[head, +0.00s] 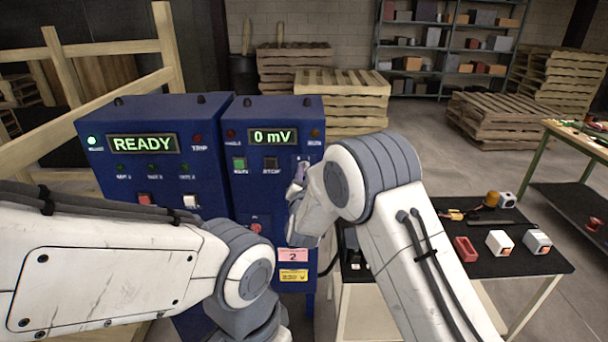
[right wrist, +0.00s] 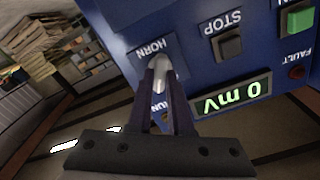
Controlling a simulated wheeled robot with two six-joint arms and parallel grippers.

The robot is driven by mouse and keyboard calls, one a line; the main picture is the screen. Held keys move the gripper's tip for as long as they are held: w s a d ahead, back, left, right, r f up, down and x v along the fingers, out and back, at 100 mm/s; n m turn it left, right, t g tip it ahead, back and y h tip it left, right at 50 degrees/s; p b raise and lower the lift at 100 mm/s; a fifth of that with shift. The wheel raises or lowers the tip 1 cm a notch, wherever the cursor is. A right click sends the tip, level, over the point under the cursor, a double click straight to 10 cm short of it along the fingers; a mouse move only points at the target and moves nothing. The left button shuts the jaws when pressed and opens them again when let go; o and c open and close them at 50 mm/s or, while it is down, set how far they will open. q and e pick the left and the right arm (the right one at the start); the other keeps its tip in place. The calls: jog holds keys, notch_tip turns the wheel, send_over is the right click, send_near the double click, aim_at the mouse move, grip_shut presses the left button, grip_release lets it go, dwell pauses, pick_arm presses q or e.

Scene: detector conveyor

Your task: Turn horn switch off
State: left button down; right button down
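The horn switch (right wrist: 160,74) is a small silver lever on the blue panel, beside the HORN label in the right wrist view, which shows the panel upside down. My right gripper (right wrist: 161,84) has its two dark fingers close on either side of the lever, seemingly touching it. In the head view my right gripper (head: 300,172) is at the right side of the blue cabinet (head: 255,205), and it and my arm mostly hide the switch. My left arm reaches in from the lower left; its gripper is not visible.
The display (head: 273,137) reads 0 mV, above a green button (head: 240,164) and a dark STOP button (head: 271,163). A second blue cabinet with a READY display (head: 143,144) stands left. A black-topped table (head: 470,275) with blocks is at right.

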dwell(0.3)
jog(key=shift+a+n+b, duration=0.1)
jog(key=shift+n+b, duration=2.7)
jog(key=shift+n, duration=3.3)
jog(key=c, duration=0.8)
grip_release()
